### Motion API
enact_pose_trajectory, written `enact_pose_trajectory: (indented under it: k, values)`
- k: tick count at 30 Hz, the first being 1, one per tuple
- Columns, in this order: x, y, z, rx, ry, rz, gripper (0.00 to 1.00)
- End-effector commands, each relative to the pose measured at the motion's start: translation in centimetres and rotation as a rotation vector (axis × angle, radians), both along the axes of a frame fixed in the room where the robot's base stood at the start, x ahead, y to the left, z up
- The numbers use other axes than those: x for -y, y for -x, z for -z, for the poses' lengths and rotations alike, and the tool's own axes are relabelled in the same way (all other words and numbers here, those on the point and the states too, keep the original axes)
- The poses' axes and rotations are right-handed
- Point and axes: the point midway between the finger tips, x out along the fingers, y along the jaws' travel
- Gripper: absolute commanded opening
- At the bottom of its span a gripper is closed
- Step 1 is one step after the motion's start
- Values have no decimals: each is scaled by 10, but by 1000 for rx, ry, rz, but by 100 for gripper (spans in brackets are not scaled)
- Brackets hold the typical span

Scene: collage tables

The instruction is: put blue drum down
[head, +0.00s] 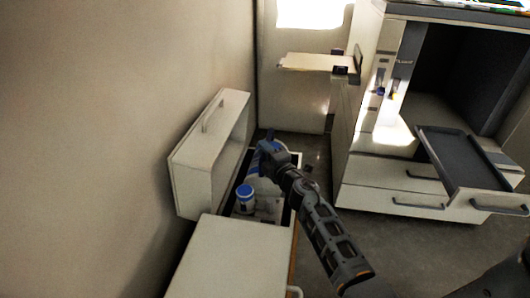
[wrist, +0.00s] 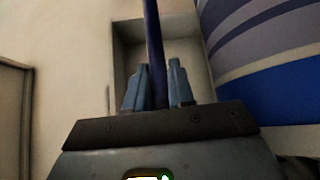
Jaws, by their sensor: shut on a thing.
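My gripper (head: 266,148) is at the far end of the open drawer, in the head view. In the wrist view its two grey-blue fingers (wrist: 156,86) are closed on a narrow, upright dark blue part (wrist: 154,40) of the blue drum. In the head view a bit of blue (head: 257,152) shows beside the gripper; my gripper and wrist hide much of the drum. I cannot tell whether its underside touches anything.
A white jar with a blue lid (head: 245,196) stands in the open drawer (head: 283,215), near my arm. A raised white panel (head: 208,155) is on its left. A large striped curved surface (wrist: 265,70) fills the wrist view's right. A dark tray (head: 460,160) juts out at right.

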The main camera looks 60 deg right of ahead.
Motion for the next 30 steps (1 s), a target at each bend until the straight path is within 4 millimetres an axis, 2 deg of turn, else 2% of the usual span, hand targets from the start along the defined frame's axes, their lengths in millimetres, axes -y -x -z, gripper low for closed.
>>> enact_pose_trajectory:
  k: [8,19,30]
  values:
    - [1,-1,10,6,4,-2,0]
    - [1,-1,43,6,4,-1,0]
    - [1,-1,43,6,4,-1,0]
